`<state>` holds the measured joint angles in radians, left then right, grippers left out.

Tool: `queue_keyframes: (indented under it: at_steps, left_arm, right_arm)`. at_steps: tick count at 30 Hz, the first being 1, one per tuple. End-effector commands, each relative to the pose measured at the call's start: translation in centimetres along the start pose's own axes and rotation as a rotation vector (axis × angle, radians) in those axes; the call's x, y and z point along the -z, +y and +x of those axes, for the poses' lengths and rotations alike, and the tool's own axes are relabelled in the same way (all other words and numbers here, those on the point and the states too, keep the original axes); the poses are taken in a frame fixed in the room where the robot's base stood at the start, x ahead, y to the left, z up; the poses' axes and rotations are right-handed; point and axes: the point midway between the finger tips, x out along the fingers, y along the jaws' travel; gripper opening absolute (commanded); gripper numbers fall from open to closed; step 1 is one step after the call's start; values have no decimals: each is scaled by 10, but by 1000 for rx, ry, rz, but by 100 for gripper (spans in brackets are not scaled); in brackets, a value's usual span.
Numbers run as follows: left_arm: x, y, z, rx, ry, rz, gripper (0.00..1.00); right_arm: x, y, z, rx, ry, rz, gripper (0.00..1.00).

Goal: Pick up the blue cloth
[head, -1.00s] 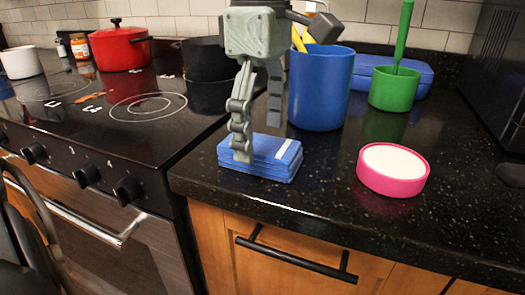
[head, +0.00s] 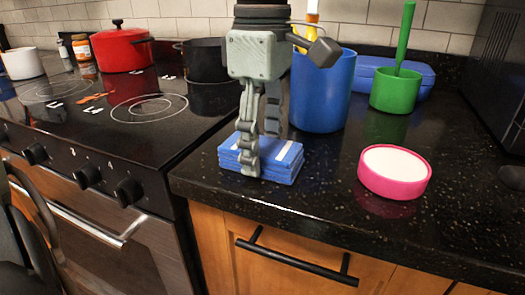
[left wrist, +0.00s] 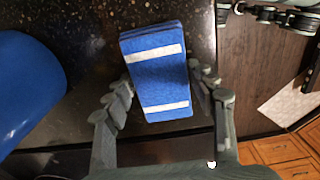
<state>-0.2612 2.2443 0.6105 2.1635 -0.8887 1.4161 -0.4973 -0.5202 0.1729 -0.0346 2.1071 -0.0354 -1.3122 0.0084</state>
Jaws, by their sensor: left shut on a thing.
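The blue cloth (head: 283,163) is a folded stack with white stripes, lying on the dark countertop close to its left edge. My left gripper (head: 262,155) points down over it, one finger in front of the cloth and the other behind. In the left wrist view the blue cloth (left wrist: 160,75) sits between the two fingers of my left gripper (left wrist: 166,90), which is shut on it. The cloth still appears to rest on the counter.
A blue cup (head: 325,95) stands just behind the cloth. A pink round container (head: 394,185) with a white top sits to the right. A green cup (head: 396,90) and blue box (head: 425,75) are further back. The stove (head: 110,140) is on the left.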

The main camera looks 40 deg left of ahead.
Motion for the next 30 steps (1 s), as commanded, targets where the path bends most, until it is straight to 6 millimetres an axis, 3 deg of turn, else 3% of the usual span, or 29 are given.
queue_keyframes:
  at_steps: [8,14,24,30]
  left_arm:
    - [0,1,-10,-3,1,0,27]
    - [-1,1,-40,-5,0,1,27]
    - [31,-67,-85,-6,-4,4,27]
    - [44,-94,-103,-2,-2,2,27]
  right_arm:
    - [0,4,0,-7,1,-8,40]
    - [1,6,0,-10,4,-11,40]
    - [2,4,-4,-10,2,-9,40]
    - [4,2,-7,-6,10,-4,40]
